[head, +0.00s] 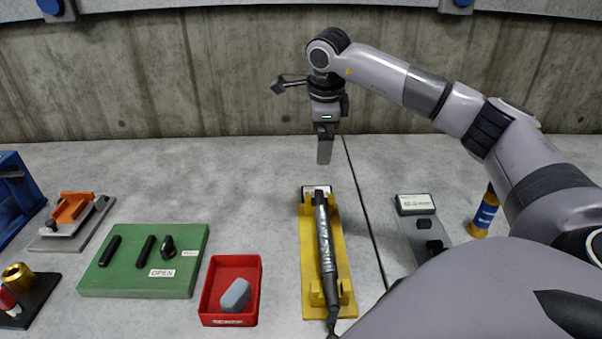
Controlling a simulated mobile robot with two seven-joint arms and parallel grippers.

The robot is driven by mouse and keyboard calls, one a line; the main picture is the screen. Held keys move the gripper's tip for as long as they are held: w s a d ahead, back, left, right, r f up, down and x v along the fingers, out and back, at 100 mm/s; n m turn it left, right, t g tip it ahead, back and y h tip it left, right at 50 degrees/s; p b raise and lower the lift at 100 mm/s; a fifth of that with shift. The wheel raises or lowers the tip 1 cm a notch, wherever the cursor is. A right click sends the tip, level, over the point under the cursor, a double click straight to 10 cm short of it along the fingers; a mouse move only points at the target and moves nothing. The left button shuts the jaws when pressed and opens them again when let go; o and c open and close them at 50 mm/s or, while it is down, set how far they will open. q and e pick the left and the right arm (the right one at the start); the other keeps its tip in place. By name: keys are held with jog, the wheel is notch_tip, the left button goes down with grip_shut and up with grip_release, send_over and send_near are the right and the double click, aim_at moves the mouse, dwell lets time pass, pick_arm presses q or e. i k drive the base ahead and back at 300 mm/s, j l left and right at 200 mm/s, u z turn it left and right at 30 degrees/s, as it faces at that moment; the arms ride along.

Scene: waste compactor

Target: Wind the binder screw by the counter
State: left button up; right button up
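No part is clearly marked as the binder screw or the counter, and I cannot tell which they are. A yellow cradle (308,240) holds a long grey tool (325,245) lengthwise, with a dark cable end at the front. A small light label (309,190) is at its back end. My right gripper (324,160) points down in the air above the back end of the cradle, apart from it. Its fingers overlap in this view, so their opening is hidden. It appears empty. My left gripper is out of view.
A red tray (207,295) holds a grey block (236,295). A green board (130,285) carries black handles. An orange fixture (73,208), brass knob (17,275) and blue frame (15,195) are left. A concrete wall is behind.

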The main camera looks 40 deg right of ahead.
aim_at(329, 267)
jog(key=k, duration=1)
